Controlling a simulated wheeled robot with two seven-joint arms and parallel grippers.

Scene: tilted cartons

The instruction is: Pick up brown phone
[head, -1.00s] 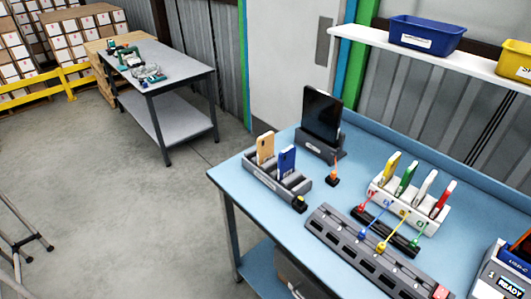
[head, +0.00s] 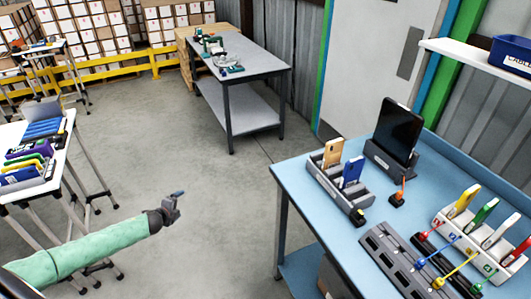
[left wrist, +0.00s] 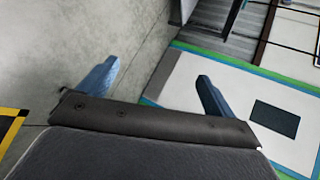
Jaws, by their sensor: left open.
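The brown phone (head: 332,153), light tan in colour, stands upright in the left end of a grey slotted rack (head: 322,179) on the blue table. A blue phone (head: 351,170) stands beside it in the same rack. My left gripper (head: 179,196) is above the floor, well to the left of the blue table and apart from the phones. In the left wrist view its two blue fingers (left wrist: 155,88) are spread wide with nothing between them. The phones do not show in that view. My right gripper is not in view.
The blue table (head: 300,205) also bears a black tablet on a stand (head: 398,130), a white rack of coloured devices (head: 470,232) and a grey strip (head: 395,262). A white table (head: 20,195) with bins stands at left. A grey workbench (head: 240,75) stands behind. Open floor lies between them.

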